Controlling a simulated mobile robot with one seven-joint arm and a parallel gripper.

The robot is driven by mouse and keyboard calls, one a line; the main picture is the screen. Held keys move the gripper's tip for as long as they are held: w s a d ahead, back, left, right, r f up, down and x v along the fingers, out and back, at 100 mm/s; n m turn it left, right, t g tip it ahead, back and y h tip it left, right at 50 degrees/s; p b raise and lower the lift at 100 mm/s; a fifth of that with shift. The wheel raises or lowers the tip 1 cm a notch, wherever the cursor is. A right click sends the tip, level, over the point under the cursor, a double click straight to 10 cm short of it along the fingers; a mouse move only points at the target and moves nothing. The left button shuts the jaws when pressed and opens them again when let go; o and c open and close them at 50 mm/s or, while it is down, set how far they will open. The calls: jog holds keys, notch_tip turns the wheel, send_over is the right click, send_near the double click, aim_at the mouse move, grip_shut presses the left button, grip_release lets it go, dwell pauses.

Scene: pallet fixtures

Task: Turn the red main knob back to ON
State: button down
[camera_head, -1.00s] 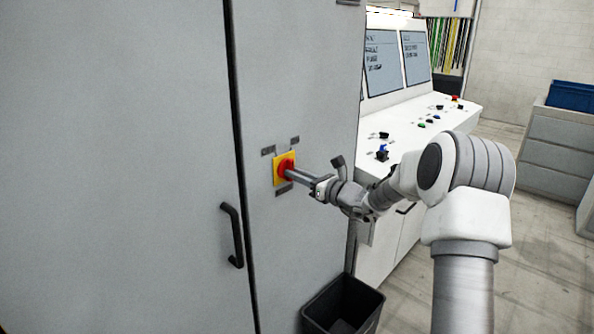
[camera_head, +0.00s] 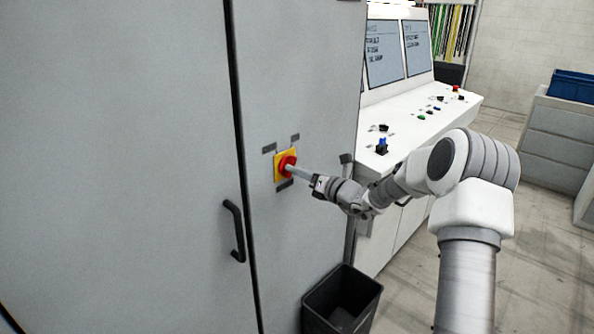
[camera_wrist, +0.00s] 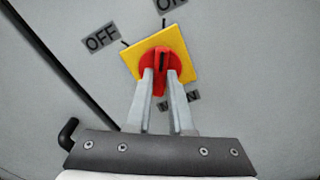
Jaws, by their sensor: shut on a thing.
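The red main knob (camera_head: 288,166) sits on a yellow square plate (camera_head: 279,178) on the grey cabinet door. In the wrist view the knob (camera_wrist: 160,62) has a dark pointer line that points roughly at the tick below the ON label (camera_wrist: 170,4). The OFF label (camera_wrist: 101,38) is up and left of the knob. My gripper (camera_wrist: 161,82) is shut on the knob, one finger on each side of its grip. The label below the plate is partly hidden by my fingers.
A black door handle (camera_head: 234,230) stands out left of the knob. A dark bin (camera_head: 342,300) is on the floor below my arm. A white control console (camera_head: 420,112) with buttons and screens stands at the right. Open floor lies beyond it.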

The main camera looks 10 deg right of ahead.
jog(key=c, duration=0.8)
grip_release()
jog(key=b+v, duration=0.2)
jog(key=v, duration=1.5)
jog(key=shift+s, duration=0.15)
